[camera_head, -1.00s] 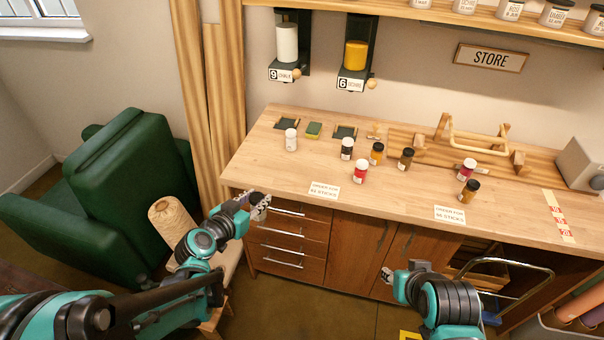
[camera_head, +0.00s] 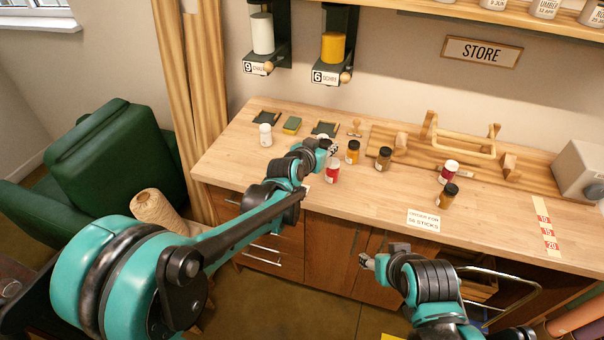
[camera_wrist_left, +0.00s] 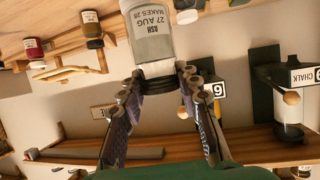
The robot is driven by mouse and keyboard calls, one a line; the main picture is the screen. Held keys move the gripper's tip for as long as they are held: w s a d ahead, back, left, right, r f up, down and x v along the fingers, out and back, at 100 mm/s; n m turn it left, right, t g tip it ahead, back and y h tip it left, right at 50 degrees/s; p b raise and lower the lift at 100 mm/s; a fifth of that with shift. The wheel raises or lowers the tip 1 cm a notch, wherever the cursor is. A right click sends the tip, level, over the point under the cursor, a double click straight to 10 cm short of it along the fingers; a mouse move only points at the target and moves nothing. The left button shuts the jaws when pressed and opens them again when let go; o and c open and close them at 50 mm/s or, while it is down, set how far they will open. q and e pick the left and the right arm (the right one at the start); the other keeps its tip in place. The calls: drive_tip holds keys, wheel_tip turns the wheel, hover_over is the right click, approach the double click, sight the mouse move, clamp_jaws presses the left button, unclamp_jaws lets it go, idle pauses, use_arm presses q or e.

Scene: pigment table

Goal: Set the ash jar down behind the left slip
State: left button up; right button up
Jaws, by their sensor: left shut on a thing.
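The ash jar (camera_wrist_left: 150,42), grey with a label reading ASH, fills the top of the left wrist view. My left gripper (camera_wrist_left: 162,85) is shut on its dark lid. In the head view my left gripper (camera_head: 328,147) is over the bench, just behind a red jar, and mostly hides the ash jar. I cannot tell whether the jar touches the bench. The left slip is almost wholly hidden behind my left arm; perhaps a white edge (camera_head: 305,190) shows near the bench front. My right gripper (camera_head: 367,262) is low before the cabinet doors, its jaws too small to read.
The red jar (camera_head: 332,173), an orange jar (camera_head: 353,153) and a brown jar (camera_head: 384,160) stand close to the left gripper. A white jar (camera_head: 265,136) stands further left. The right slip (camera_head: 423,220) lies at the bench front. Bare bench lies between the brown jar and right slip.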

use_arm(q)
drive_tip(key=shift+w+d+r, duration=0.1)
drive_tip(key=shift+d+r, duration=0.05)
drive_tip(key=shift+d, duration=0.35)
drive_tip(key=shift+w+d+r, duration=0.1)
drive_tip(key=shift+d, duration=0.4)
drive_tip(key=shift+w+d, duration=0.1)
drive_tip(key=w+a+f+b, duration=0.4)
drive_tip(key=w+a+f, duration=0.2)
drive_tip(key=a, duration=0.3)
drive_tip(key=shift+a+f, duration=0.15)
drive_tip(key=shift+f, duration=0.3)
drive_tip(key=shift+f+b, duration=1.05)
drive_tip(key=shift+f, duration=0.85)
clamp_jaws()
drive_tip(key=shift+f, duration=0.2)
drive_tip(key=o, duration=1.2)
unclamp_jaws()
drive_tip(key=shift+o, duration=0.2)
drive_tip(key=shift+r, duration=0.1)
